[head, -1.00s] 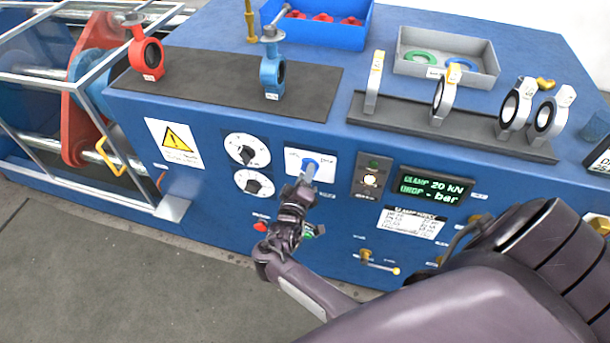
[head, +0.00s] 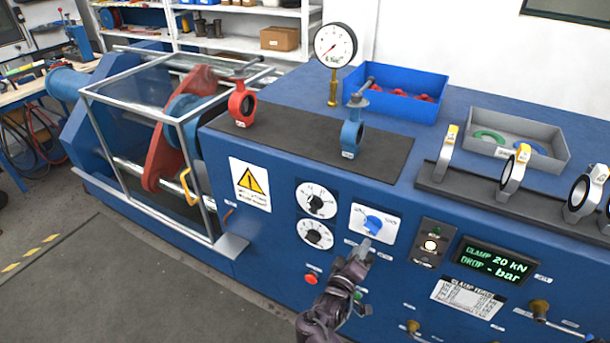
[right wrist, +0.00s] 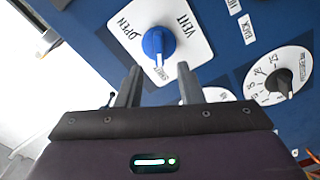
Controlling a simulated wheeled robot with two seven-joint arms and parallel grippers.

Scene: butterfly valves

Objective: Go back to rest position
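My right gripper (head: 362,250) is in front of the machine's blue front panel, just below the blue selector knob (head: 373,224) on its white plate. In the right wrist view, my right gripper (right wrist: 160,70) has its two fingers apart with nothing between them. The blue knob (right wrist: 158,43) lies beyond the fingertips there, with a visible gap, its pointer towards the lower label. My left gripper is not in view.
A red valve (head: 241,104) and a blue valve (head: 352,134) stand on the dark mat (head: 300,140). A pressure gauge (head: 335,45) rises behind. The caged clamp (head: 165,140) is at left. Floor (head: 130,290) at lower left is clear.

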